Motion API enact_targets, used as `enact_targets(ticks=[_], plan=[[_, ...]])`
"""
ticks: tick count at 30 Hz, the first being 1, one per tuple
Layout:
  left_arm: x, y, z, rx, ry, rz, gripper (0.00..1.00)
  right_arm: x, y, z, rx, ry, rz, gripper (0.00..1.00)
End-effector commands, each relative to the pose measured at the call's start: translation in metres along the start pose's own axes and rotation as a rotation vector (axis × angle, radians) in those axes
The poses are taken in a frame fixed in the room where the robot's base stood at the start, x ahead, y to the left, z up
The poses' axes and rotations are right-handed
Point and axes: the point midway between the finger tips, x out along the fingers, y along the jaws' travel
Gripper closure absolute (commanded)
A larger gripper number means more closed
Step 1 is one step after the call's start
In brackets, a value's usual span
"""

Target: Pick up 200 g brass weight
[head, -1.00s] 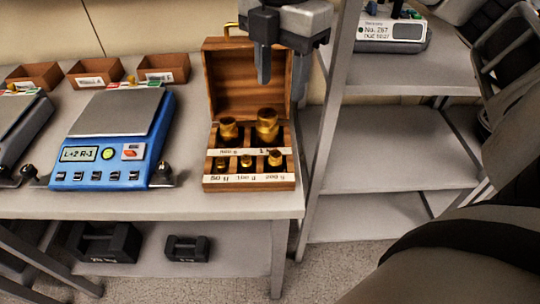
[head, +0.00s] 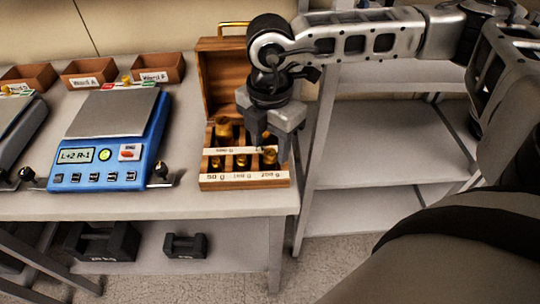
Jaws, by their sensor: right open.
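The 200 g brass weight (head: 269,158) stands upright in the front right compartment of the wooden weight box (head: 243,183), above the label "200 g". My right gripper (head: 268,146) points down over the right side of the box, its fingers just above and behind this weight. It is open and holds nothing that I can see. It hides the large weight in the back right compartment. Two small weights, the 50 g (head: 215,162) and the 100 g (head: 241,160), stand to the left in the front row. My left gripper is not in view.
A larger brass weight (head: 223,128) stands at the back left of the box. The open lid (head: 216,80) rises behind. A blue scale (head: 110,140) stands to the left, with small wooden bins (head: 157,70) behind it. A shelf rack (head: 385,150) stands to the right.

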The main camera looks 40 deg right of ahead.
Motion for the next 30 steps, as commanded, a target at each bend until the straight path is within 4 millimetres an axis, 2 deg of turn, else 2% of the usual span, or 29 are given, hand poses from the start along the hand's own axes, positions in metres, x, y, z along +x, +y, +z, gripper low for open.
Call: enact_targets(ticks=[4, 10, 11, 15, 16, 26, 30], plan=[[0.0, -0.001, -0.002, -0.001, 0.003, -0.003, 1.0, 0.012, 0.0, 0.0, 0.0, -0.001, 0.0, 0.53], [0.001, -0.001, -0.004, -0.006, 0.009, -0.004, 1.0, 0.013, 0.0, 0.001, 0.0, -0.001, 0.001, 0.53], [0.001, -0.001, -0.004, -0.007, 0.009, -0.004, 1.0, 0.013, 0.0, 0.001, 0.0, -0.001, 0.0, 0.56], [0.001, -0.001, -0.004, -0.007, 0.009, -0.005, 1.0, 0.012, 0.0, 0.0, 0.0, -0.001, 0.0, 0.95], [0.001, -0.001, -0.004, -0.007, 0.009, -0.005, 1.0, 0.012, 0.0, 0.0, 0.0, -0.001, 0.0, 1.0], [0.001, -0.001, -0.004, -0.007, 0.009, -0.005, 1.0, 0.011, 0.0, 0.0, 0.0, 0.0, 0.002, 1.0], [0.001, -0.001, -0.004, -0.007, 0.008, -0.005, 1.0, 0.002, 0.001, 0.0, 0.0, 0.0, 0.003, 1.0]])
